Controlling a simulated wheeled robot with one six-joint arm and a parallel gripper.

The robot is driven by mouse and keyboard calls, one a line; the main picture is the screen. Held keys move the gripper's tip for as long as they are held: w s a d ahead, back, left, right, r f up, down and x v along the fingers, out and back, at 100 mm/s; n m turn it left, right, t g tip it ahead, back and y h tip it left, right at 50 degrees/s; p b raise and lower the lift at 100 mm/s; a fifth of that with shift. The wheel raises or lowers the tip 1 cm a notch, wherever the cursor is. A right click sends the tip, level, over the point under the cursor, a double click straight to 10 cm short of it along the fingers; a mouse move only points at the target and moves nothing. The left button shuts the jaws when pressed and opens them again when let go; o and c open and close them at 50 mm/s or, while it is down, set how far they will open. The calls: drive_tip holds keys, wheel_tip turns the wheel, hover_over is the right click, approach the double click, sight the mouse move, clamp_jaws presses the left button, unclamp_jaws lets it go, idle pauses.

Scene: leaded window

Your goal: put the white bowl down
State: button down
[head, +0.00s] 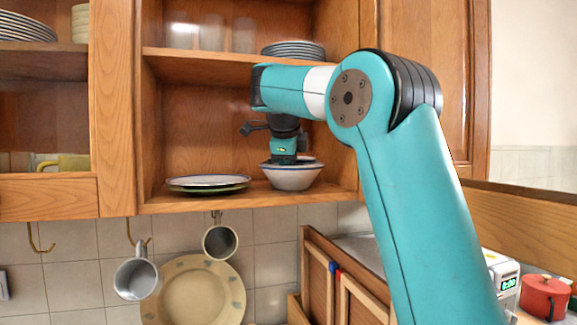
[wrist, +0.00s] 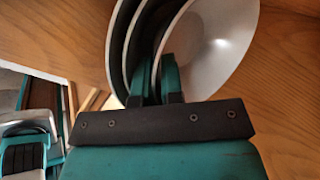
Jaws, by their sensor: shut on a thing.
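The white bowl (head: 291,178), with a thin blue rim, is at the right of the cabinet's lower shelf (head: 225,200). In the head view it looks upright, at or just above the board; I cannot tell whether it touches. My gripper (head: 284,159) points down at its rim. In the wrist view my gripper (wrist: 155,78) is shut on the bowl wall, one finger on each side. The pale inside of the bowl (wrist: 222,45) shows there. Darker curved edges beside it look like nested bowls or shaded walls; I cannot tell which. Another rim shows behind the bowl in the head view.
Stacked plates (head: 208,183) lie left of the bowl, with a small gap. More plates (head: 293,50) and glasses (head: 212,35) stand on the shelf above. The cabinet's right wall is close to the bowl. Mugs (head: 136,278) hang below.

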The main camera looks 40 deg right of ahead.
drive_tip(key=shift+f, duration=0.1)
drive_tip(key=c, duration=1.2)
unclamp_jaws()
drive_tip(key=shift+c, duration=0.2)
